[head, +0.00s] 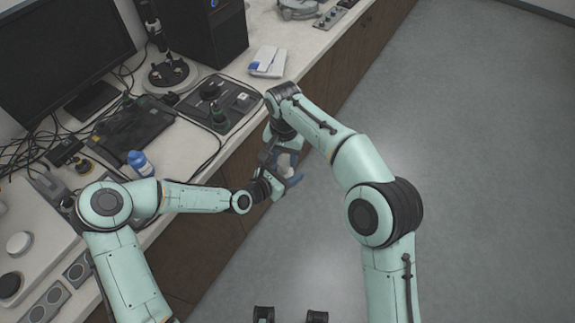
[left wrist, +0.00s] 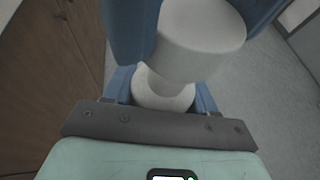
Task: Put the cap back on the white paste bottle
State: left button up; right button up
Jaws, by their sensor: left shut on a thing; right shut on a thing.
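My left gripper (head: 276,188) and right gripper (head: 289,166) meet in front of the counter, over the floor. The left is shut on a white piece (left wrist: 163,94) with a narrower neck, seemingly the white paste bottle, low in the left wrist view. The right comes from above, shut on a wider white round piece (left wrist: 202,38), seemingly the cap. This piece overlaps the neck from the upper right, so I cannot tell whether they touch. Blue fingers flank both pieces. In the head view the grippers hide most of both.
The counter (head: 207,158) runs diagonally left of my grippers. On it are a blue-and-white bottle (head: 140,163), a black device (head: 220,103), a white-and-blue box (head: 268,62), a monitor (head: 62,45) and cables. The floor (head: 480,130) at right is clear.

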aim_at(285, 177)
dwell(0.3)
jog(key=shift+f, duration=0.9)
jog(key=shift+f, duration=0.55)
jog(key=m, duration=1)
jog(key=o, duration=1)
jog(key=shift+s, duration=0.1)
